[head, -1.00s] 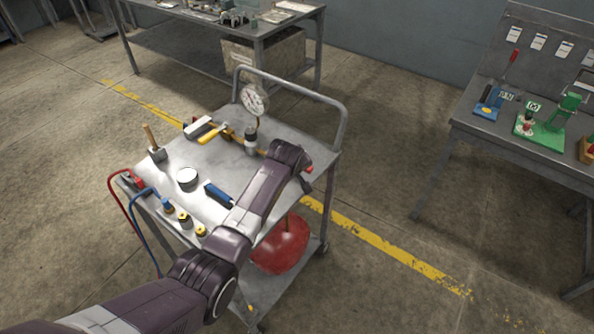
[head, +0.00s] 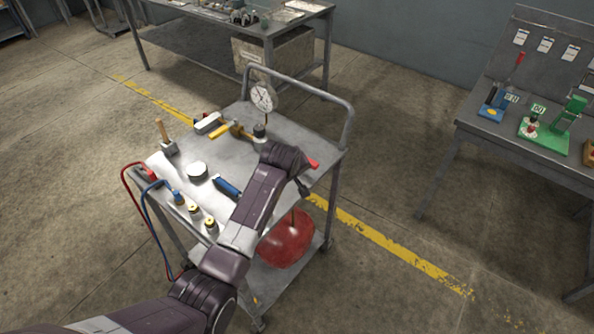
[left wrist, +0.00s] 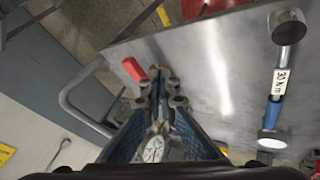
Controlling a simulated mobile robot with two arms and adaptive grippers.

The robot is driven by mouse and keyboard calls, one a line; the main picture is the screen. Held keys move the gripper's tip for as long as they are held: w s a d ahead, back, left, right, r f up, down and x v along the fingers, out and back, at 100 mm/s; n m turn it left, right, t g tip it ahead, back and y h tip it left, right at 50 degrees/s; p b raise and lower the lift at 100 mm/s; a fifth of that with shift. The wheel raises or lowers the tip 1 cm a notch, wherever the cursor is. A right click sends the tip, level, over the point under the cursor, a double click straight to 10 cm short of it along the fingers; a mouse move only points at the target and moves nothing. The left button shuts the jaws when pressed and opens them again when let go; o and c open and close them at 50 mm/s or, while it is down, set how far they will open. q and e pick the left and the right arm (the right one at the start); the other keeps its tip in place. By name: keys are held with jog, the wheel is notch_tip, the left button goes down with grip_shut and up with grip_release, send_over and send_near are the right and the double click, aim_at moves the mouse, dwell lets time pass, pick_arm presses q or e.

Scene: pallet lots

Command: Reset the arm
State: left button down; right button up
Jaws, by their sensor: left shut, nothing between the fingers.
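My left arm reaches in from the bottom left of the head view, over the metal cart (head: 222,160). Its wrist hangs above the cart's right side and hides most of the gripper. In the left wrist view my left gripper (left wrist: 160,78) is shut and empty, its fingertips together above the cart top. A red piece (left wrist: 133,68) shows just beside the fingertips in that view; it also shows past the wrist in the head view (head: 313,163). My right gripper is not in view.
A red object (head: 287,240) lies on the lower shelf. A workbench (head: 478,127) stands right, with open floor between.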

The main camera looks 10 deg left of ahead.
pick_arm(q)
jog(key=v, duration=0.5)
jog(key=s+a+f+m+g, duration=0.15)
jog(key=s+a+f, duration=0.25)
jog(key=s, duration=0.5)
jog(key=s+a+f+m+g, duration=0.1)
jog(key=s+a+f+m, duration=0.2)
jog(key=s, duration=0.7)
jog(key=s+a+m+g, duration=0.1)
jog(key=s+a+m, duration=0.2)
jog(key=s, duration=0.7)
jog(key=s+a+m, duration=0.2)
jog(key=s, duration=0.9)
notch_tip(320, 180, down, 28)
jog(key=s+g+b, duration=0.1)
jog(key=g+b, duration=0.1)
jog(key=b, duration=0.1)
jog(key=s+a+f+y+b, duration=0.1)
jog(key=s+a+f, duration=0.2)
jog(key=s+f, duration=1.4)
jog(key=shift+s+a+f+g+b, duration=0.25)
jog(key=shift+f+g+b, duration=0.15)
jog(key=shift+f, duration=0.3)
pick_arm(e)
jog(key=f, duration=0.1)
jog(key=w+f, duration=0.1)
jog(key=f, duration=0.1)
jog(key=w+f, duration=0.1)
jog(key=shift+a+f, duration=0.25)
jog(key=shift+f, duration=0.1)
